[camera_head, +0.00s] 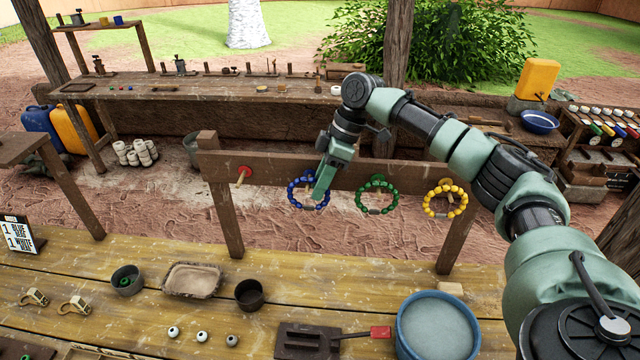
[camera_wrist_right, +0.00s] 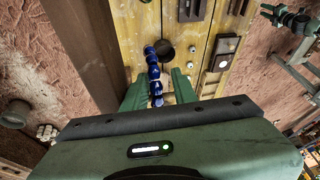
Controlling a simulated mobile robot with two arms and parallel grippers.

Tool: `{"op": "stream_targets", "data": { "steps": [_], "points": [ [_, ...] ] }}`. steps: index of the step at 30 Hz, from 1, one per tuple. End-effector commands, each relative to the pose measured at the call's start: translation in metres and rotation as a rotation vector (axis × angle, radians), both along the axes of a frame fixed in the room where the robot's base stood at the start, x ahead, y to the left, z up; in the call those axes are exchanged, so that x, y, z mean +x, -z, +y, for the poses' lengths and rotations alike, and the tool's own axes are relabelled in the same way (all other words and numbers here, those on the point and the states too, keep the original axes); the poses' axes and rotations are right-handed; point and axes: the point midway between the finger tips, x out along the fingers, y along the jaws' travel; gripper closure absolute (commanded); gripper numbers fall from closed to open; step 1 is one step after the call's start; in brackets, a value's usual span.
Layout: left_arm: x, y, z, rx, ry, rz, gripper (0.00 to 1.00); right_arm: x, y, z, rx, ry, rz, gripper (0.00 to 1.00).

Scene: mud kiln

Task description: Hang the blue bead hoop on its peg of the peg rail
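The peg rail (camera_head: 275,171) is a weathered wooden board on two posts. The blue bead hoop (camera_head: 293,202) is upright at the rail's front, between a red peg (camera_head: 243,173) and the green hoop (camera_head: 361,204). Its peg is hidden behind my gripper, so I cannot tell if the hoop rests on it. My right gripper (camera_head: 320,196) is at the hoop's right side. In the right wrist view, blue beads (camera_wrist_right: 153,70) run between the two fingers (camera_wrist_right: 158,88), which stand apart with gaps beside the beads. My left gripper is out of view.
A yellow bead hoop (camera_head: 428,205) hangs at the rail's right end. The wooden table (camera_head: 200,325) in front holds a grey cup (camera_head: 127,283), a shallow tray (camera_head: 192,266), a dark bowl (camera_head: 249,296), and a blue-rimmed tub (camera_head: 400,338). A long bench (camera_head: 210,88) stands behind the rail.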

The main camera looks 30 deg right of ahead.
Motion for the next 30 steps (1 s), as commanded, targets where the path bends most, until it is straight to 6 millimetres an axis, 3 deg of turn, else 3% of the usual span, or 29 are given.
{"op": "stream_targets", "data": {
  "steps": [5,18,30],
  "points": [
    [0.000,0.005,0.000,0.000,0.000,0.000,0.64,0.002,-0.007,-0.005,-0.001,0.007,-0.011,0.62],
    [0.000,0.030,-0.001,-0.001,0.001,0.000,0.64,-0.007,-0.068,-0.028,-0.002,0.006,-0.010,0.62],
    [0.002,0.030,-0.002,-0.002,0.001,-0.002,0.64,-0.009,-0.075,-0.030,-0.002,0.002,-0.005,0.62]
  ]
}}
